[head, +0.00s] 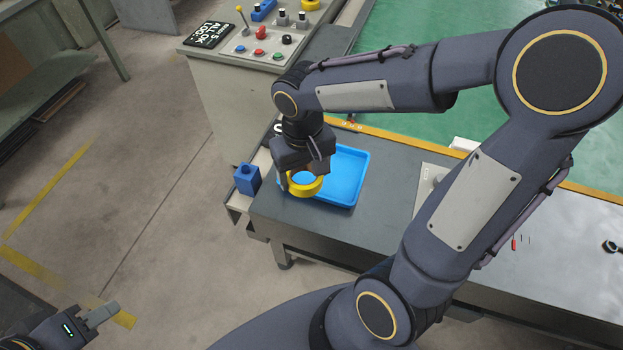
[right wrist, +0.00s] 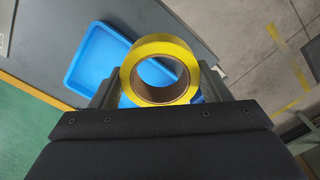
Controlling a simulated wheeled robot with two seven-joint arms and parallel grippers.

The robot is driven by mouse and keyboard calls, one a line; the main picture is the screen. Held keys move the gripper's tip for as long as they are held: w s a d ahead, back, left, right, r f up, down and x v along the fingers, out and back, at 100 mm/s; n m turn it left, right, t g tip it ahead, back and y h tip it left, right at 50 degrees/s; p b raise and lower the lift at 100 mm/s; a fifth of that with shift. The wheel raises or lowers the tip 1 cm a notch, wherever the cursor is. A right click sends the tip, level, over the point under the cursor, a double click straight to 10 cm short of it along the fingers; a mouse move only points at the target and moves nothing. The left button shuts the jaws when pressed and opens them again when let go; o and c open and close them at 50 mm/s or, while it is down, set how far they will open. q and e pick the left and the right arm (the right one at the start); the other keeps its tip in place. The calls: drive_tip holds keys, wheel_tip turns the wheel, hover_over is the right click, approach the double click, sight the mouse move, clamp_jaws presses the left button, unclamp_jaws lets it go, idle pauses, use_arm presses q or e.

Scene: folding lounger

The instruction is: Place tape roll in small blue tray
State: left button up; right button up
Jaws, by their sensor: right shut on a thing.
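The yellow tape roll (head: 305,184) is held in my right gripper (head: 303,176), which is shut on it. In the right wrist view the roll (right wrist: 160,72) sits between the two fingers (right wrist: 162,92), with its brown core facing the camera. The small blue tray (head: 346,180) lies on the grey table; in the head view the roll overlaps its left part. In the right wrist view the tray (right wrist: 95,62) shows behind and left of the roll. I cannot tell the roll's height above it. My left gripper (head: 102,314) is at the lower left, away from the table; its opening is unclear.
A blue block (head: 247,179) stands just left of the tray at the table's (head: 290,222) left end. A control panel (head: 262,45) with buttons and another yellow ring stands behind. A light plate (head: 428,185) lies right of the tray. The floor at left is open.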

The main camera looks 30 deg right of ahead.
drive_tip(key=w+d+f, duration=0.2)
drive_tip(key=w+f, duration=0.1)
drive_tip(key=w+d+f+p, duration=0.1)
drive_tip(key=w+d+f, duration=0.1)
drive_tip(key=w+f, duration=0.1)
drive_tip(key=w+d+f+p, duration=0.1)
drive_tip(key=w+d+f, duration=0.1)
drive_tip(key=w, duration=0.3)
drive_tip(key=shift+d+f, duration=0.3)
drive_tip(key=shift+f, duration=0.2)
drive_tip(key=shift+w+d+f, duration=0.15)
drive_tip(key=shift+w+f, duration=0.05)
drive_tip(key=shift+f, duration=0.15)
wheel_tip(320, 180, down, 4)
drive_tip(key=shift+w+r+p, duration=0.15)
drive_tip(key=shift+r+p, duration=0.1)
drive_tip(key=shift+p, duration=0.1)
